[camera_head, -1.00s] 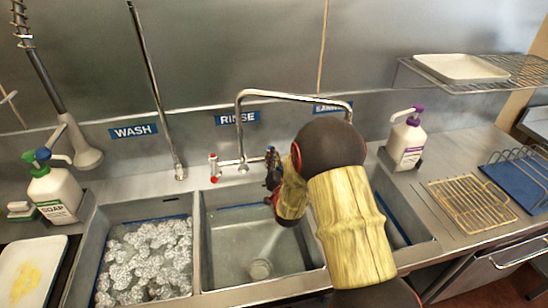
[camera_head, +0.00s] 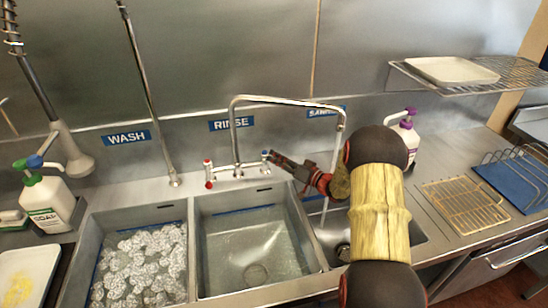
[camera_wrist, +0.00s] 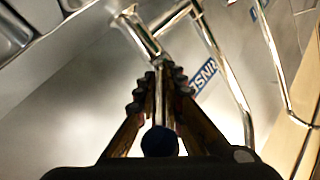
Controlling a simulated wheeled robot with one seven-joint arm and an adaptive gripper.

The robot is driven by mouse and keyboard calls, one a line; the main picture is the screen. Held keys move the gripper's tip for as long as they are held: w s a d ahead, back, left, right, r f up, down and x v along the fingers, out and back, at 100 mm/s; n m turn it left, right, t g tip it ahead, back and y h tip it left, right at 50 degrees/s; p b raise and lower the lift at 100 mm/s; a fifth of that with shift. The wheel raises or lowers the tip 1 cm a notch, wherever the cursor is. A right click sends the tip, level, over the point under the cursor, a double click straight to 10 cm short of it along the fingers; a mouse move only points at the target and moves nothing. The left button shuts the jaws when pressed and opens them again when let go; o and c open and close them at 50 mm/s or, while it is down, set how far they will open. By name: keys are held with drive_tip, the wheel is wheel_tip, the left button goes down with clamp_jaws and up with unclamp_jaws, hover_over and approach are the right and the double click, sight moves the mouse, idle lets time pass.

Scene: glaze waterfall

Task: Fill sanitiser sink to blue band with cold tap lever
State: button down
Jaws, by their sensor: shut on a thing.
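The cold tap lever, with a blue end (camera_wrist: 160,142), lies between my gripper's closed fingers (camera_wrist: 160,85) in the wrist view. In the head view my gripper (camera_head: 277,160) reaches in from the right and is shut at the blue-marked side of the tap. The spout (camera_head: 290,101) bends right, its end over the sanitiser sink (camera_head: 408,238). A thin pale streak, looking like running water (camera_head: 325,212), drops below the spout. A short blue band (camera_head: 314,197) shows at that sink's back wall. My arm hides much of this sink, so its water level cannot be told.
The rinse sink (camera_head: 196,250) is in the middle, with a drain and a blue line. The wash sink (camera_head: 90,255) holds foam. A soap bottle (camera_head: 47,200) stands left, a purple-topped bottle (camera_head: 404,130) behind my arm. A wire rack (camera_head: 465,205) lies right.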

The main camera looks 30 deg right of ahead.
drive_tip(key=shift+w+d+n+g+y+p, duration=0.2)
drive_tip(key=shift+n+g+y+p, duration=0.25)
drive_tip(key=shift+y, duration=0.3)
drive_tip(key=shift+w+d+n+g+y+p, duration=0.1)
drive_tip(key=shift+d+n+g+y+p, duration=0.2)
drive_tip(key=shift+n+y, duration=0.35)
drive_tip(key=shift+y, duration=0.3)
drive_tip(key=c, duration=1.9)
unclamp_jaws()
drive_tip(key=v, duration=1.2)
